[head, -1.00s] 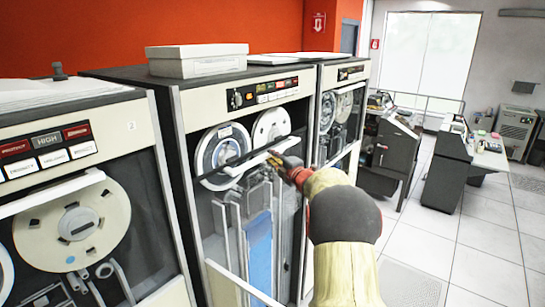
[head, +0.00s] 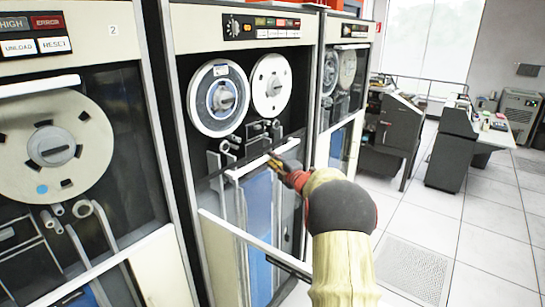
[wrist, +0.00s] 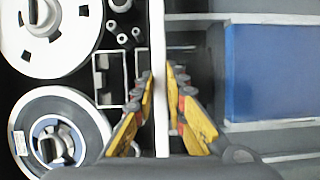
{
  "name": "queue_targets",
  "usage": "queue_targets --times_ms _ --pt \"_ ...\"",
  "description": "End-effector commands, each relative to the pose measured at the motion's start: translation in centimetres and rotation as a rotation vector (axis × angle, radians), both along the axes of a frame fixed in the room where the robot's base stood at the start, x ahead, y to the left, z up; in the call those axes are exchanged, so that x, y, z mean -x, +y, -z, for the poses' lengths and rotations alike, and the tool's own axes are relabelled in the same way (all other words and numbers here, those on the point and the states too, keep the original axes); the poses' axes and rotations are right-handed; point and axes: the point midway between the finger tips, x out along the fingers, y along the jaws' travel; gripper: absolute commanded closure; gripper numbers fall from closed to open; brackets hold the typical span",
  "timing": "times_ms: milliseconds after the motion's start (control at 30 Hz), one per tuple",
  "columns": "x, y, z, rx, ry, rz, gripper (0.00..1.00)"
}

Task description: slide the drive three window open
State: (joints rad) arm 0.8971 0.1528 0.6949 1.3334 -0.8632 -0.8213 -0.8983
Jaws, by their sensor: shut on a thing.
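The drive three window is on the middle tape cabinet (head: 176,70), right of the cabinet marked 2. Its white top handle bar (head: 245,170) lies below both tape reels, and the reels show bare above it. In the wrist view the bar (wrist: 159,40) runs upright between the fingers. My gripper (head: 272,160) is shut on this bar near its right part, and both fingers (wrist: 161,88) sit against its two sides. A slanting lower rail (head: 255,243) of the window shows below. My forearm hides the cabinet's lower right.
The cabinet marked 2 (head: 114,45) on the left has its window bar (head: 38,86) high, above its reel. Another tape cabinet (head: 345,40) stands close on the right. Desks (head: 450,145) stand beyond, with open tiled floor (head: 440,235) between.

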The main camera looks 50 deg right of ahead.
Motion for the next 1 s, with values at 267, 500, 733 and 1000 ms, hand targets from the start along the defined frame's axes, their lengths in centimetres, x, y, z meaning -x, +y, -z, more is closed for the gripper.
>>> queue_targets --times_ms 267,500,733,1000 --pt "0.0 0.0 4.2 -0.002 0.003 0.0 1.0" --pt "0.0 0.0 5.0 -0.001 0.002 0.0 1.0" --pt "0.0 0.0 5.0 -0.001 0.002 0.0 1.0" --pt "0.0 0.0 4.9 0.0 0.001 0.0 0.78"
